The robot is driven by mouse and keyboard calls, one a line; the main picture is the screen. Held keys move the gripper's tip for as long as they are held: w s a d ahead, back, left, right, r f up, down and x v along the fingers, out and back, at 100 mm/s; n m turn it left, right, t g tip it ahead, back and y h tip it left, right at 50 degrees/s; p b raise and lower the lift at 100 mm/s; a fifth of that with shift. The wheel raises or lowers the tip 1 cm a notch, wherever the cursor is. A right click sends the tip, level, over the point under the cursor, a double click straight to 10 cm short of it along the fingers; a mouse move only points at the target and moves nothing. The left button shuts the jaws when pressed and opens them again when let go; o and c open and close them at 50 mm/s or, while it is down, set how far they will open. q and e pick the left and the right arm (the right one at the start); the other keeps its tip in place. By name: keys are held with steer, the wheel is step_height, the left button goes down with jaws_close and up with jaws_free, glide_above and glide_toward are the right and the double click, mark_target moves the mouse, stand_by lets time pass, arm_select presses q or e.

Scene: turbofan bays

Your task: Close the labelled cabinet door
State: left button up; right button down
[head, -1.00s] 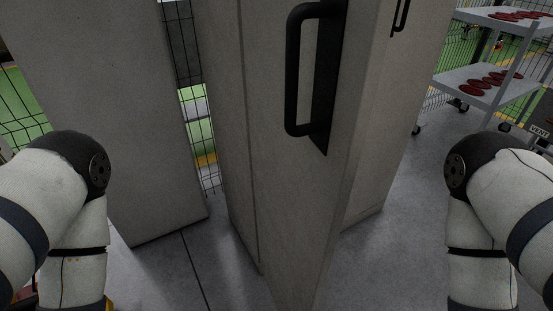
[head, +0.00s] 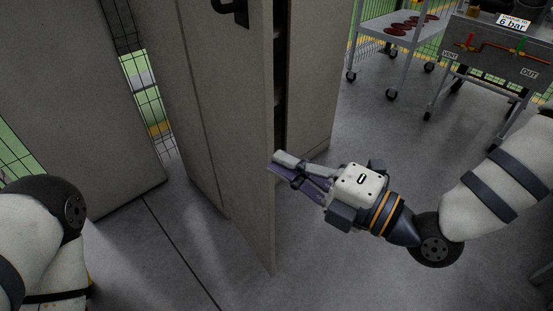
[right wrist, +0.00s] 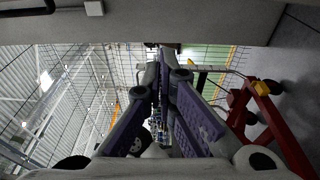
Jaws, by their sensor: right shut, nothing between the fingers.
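A tall grey cabinet door (head: 235,130) stands ajar in the middle of the head view. A dark gap lies between the door's free edge and the cabinet body (head: 310,90). The shut fingers (right wrist: 165,60) also show in the right wrist view. My left arm shows at the left, but its gripper is out of view.
Another grey panel (head: 70,100) stands at the left, with mesh fence in the gap. A trolley with red discs (head: 405,27) and a bench with valves and piping (head: 500,55) stand at the back right. A red frame (right wrist: 270,120) shows in the wrist view. Floor at lower right is clear.

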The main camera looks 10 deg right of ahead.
mark_target(260, 131)
steer(key=w+a, duration=0.1)
steer(key=w, duration=0.2)
steer(key=w+a, duration=0.1)
steer(key=w, duration=0.2)
steer(key=w+a, duration=0.1)
steer(key=w, duration=0.2)
steer(key=shift+a+f, duration=0.15)
steer(key=shift+a, duration=0.15)
